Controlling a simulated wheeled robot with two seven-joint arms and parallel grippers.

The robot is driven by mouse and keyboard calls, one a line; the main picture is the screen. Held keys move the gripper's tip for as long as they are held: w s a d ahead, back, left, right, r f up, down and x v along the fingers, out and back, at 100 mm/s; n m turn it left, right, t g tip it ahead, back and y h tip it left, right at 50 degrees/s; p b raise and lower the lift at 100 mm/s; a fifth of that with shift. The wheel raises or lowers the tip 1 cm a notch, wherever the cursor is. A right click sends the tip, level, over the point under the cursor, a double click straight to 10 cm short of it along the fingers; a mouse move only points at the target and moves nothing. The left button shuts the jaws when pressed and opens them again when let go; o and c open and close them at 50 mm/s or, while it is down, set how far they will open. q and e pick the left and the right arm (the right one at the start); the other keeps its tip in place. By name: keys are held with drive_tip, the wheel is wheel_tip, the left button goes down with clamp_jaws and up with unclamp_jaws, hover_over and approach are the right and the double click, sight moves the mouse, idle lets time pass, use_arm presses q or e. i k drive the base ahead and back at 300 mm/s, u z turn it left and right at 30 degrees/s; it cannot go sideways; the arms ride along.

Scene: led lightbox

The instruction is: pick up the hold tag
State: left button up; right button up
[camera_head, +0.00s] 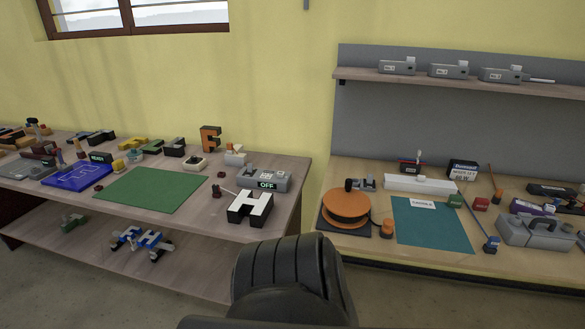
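I cannot make out a tag that reads "hold". A small white card (423,204) with dark lettering too small to read surely lies at the back of the teal mat (440,234) on the right bench. Neither of my grippers shows in this view. A black rounded part at the bottom middle seems to be my own body and hides the floor behind it.
The left bench holds a green mat (150,189), a black-and-white letter H (250,207), an "OFF" box (264,178) and a blue tray (78,176). The right bench (346,245) holds an orange disc (345,203) and a grey case (535,232). A gap separates the benches.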

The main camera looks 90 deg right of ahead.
sight(480, 204)
drive_tip(key=z, duration=3.55)
